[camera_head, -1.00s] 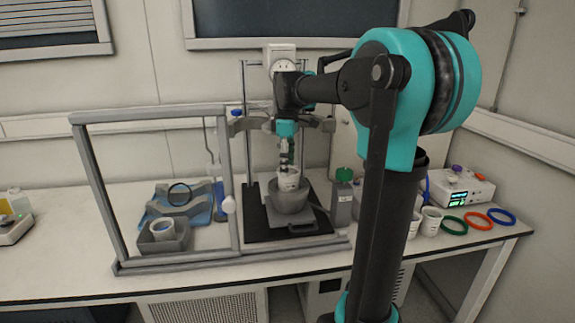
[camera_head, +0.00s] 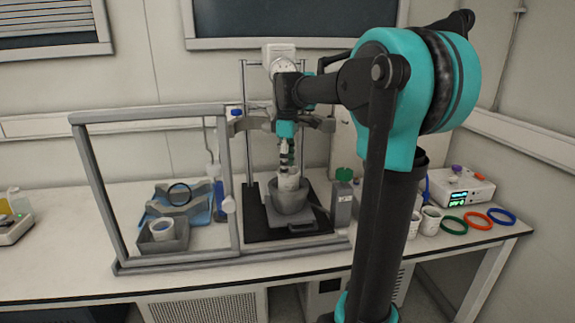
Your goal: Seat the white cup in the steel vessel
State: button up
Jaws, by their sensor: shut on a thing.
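The white cup (camera_head: 289,182) is upright in the mouth of the grey steel vessel (camera_head: 291,201). Its upper part shows above the vessel's rim, and its lower part is hidden inside. I cannot tell whether it touches the bottom. My gripper (camera_head: 288,168) points straight down from above and is shut on the white cup at its top. The vessel stands on a black base plate (camera_head: 262,231) under a stand with two rods.
A grey frame (camera_head: 236,190) with an open front stands left of the vessel. A small block with a green knob (camera_head: 344,174) is close on the right. White cups (camera_head: 431,219) and coloured rings (camera_head: 478,221) lie at the right. A grey tray (camera_head: 165,243) holds another cup.

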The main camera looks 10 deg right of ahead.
jog(key=shift+f, duration=0.15)
jog(key=o, duration=1.8)
notch_tip(320, 180, up, 12)
jog(key=shift+s, duration=0.1)
